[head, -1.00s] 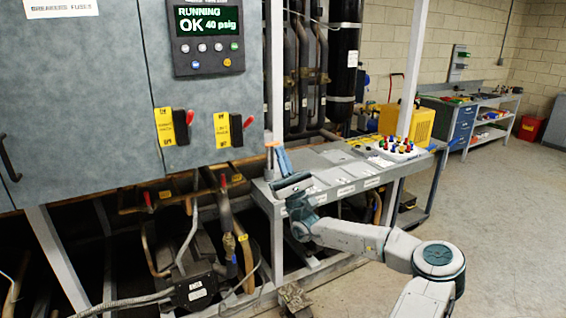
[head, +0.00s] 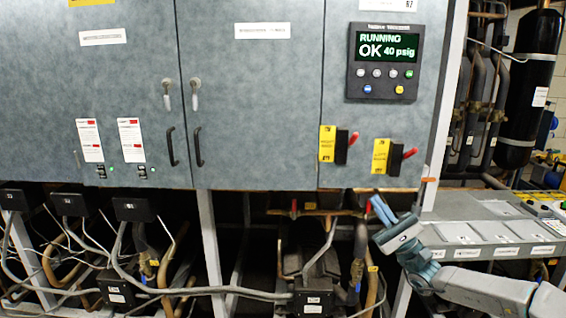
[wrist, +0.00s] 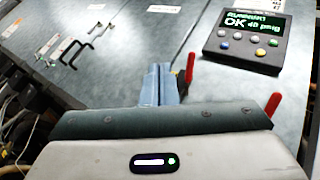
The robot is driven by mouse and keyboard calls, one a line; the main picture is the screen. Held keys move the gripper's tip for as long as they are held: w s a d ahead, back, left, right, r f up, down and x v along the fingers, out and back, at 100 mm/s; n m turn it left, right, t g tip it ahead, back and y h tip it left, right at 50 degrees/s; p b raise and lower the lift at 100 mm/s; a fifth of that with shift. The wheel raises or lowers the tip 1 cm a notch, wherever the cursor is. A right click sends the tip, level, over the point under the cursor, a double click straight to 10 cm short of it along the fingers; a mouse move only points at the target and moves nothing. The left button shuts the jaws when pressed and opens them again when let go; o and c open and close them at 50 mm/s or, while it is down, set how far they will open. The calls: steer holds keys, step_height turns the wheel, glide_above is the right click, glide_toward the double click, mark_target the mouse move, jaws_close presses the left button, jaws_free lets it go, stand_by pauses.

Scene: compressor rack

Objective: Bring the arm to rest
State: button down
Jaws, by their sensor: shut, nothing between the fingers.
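My gripper (head: 380,209) is at the lower right of the head view, in front of the rack's left end of the grey tray shelf. Its blue fingers are together and empty. In the wrist view my gripper (wrist: 160,83) points at the grey cabinet doors (wrist: 120,50), apart from them as far as I can tell. My arm reaches in from the lower right, over the front of the shelf (head: 470,233).
The control panel (head: 385,62) reads "RUNNING OK 40 psig". Two red-handled switches with yellow tags (head: 328,144) sit below it, close above my gripper. Pipes and cables (head: 230,291) run under the cabinet. A black cylinder (head: 530,90) stands at the right.

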steer(key=s+a+f+n+g, duration=0.2)
steer(key=a+f+n+g, duration=0.1)
steer(key=a+g, duration=0.4)
steer(key=s+a+f+n+g, duration=0.2)
steer(key=a+f+n+g, duration=0.25)
steer(key=a, duration=0.45)
steer(key=s+a+f+n+g+h, duration=0.3)
steer(key=s+a+f+g+h, duration=0.35)
steer(key=s, duration=0.25)
steer(key=s+d+f+n+h, duration=0.2)
steer(key=s+f+n+h, duration=0.1)
steer(key=s+h, duration=0.6)
steer(key=s+d+r+n+t+h, duration=0.2)
steer(key=s+d+r+t+h, duration=0.2)
steer(key=s+d, duration=0.5)
step_height(320, 180, up, 2)
steer(key=shift+d+t+h, duration=0.3)
steer(key=shift+d+h, duration=0.3)
steer(key=shift+h, duration=0.45)
